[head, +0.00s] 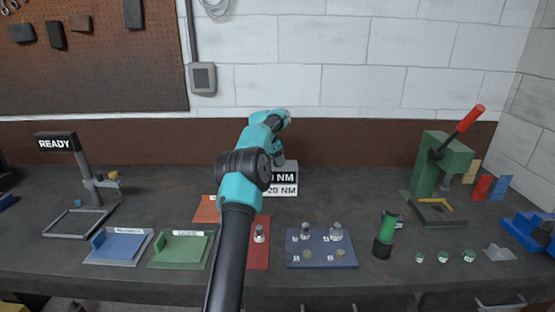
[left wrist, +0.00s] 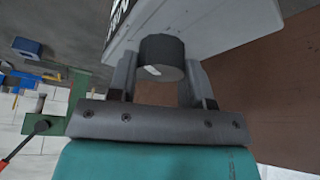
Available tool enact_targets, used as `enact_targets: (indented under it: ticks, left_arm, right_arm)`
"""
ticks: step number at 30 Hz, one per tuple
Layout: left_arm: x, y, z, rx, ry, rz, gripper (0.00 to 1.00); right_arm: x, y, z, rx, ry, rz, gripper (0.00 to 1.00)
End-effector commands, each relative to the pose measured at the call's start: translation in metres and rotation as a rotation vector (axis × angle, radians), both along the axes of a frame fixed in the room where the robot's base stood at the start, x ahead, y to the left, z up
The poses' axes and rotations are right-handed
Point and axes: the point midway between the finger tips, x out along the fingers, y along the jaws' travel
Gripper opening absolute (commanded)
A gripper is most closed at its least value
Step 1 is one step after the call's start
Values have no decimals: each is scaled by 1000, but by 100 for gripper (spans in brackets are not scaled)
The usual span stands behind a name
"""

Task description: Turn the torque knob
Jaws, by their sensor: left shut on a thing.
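The pale casing of the box also shows behind the knob in the left wrist view (left wrist: 215,25). In the head view my left arm hides the knob. My right gripper is not in view.
A blue tray (head: 347,260) with metal pieces lies in front of the box. A green-and-black cylinder (head: 385,235) stands to its right, and a green lever press (head: 430,165) farther right. A READY sign stand (head: 90,180) is at the left.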

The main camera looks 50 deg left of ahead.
Motion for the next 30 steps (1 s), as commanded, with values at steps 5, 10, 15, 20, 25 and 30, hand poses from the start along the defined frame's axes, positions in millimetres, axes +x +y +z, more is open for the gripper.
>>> enact_targets:
  ticks: [5,10,15,20,25,30]
  left_arm:
    - [0,1,0,0,1,-87,22]
    - [1,1,-1,0,1,-195,22]
    - [0,1,0,-1,1,-257,22]
    - [0,1,0,-1,1,-264,22]
    - [0,1,0,-1,1,-264,47]
    - [0,1,0,-1,1,-264,63]
  right_arm:
    - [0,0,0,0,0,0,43]
    - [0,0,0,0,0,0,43]
    - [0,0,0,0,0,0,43]
    - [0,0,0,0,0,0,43]
    - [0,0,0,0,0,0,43]
    - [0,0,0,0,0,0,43]
